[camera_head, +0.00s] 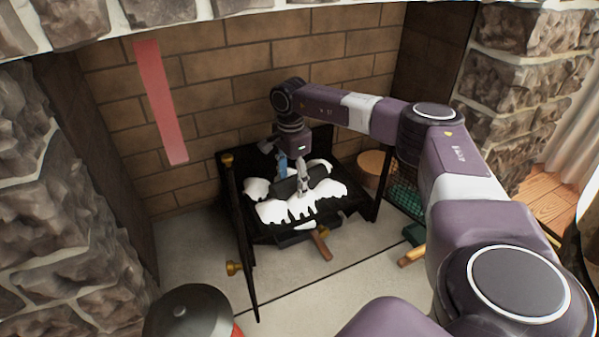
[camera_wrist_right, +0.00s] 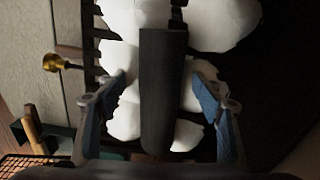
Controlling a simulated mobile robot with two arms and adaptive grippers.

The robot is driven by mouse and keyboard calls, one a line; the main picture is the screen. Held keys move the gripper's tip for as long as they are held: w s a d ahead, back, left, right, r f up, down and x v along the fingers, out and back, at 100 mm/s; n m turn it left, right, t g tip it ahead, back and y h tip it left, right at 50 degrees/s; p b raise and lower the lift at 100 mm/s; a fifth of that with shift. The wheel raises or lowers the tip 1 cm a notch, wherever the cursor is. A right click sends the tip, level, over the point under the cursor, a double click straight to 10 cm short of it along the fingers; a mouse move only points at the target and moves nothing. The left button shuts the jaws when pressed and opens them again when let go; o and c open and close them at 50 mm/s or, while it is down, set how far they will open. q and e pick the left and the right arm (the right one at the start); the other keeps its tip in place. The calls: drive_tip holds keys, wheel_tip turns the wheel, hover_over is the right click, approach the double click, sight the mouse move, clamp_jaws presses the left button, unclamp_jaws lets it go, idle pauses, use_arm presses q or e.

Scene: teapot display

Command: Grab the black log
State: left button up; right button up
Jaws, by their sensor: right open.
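The black log (camera_head: 287,187) lies among white, ragged-edged lumps (camera_head: 275,211) on the dark fireplace grate (camera_head: 340,206). In the right wrist view, the log (camera_wrist_right: 159,105) runs lengthwise up the middle of the picture, with white lumps (camera_wrist_right: 225,22) around it. My right gripper (camera_head: 293,170) is over the grate, pointing down at the log. Its fingers are spread, one on each side of the log, with gaps between them and it in the wrist view (camera_wrist_right: 160,82). Actual contact and exact height are hard to tell. My left gripper is not in view.
Dark uprights with brass knobs (camera_head: 233,268) stand at the grate's front left. A wooden handle (camera_head: 322,246) sticks out in front. A green and tan tool (camera_head: 412,252) lies at right. Brick walls (camera_head: 225,80) enclose the back.

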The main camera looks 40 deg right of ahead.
drive_tip(key=shift+c, duration=0.5)
drive_tip(key=c, duration=1.3)
drive_tip(key=shift+r, duration=0.1)
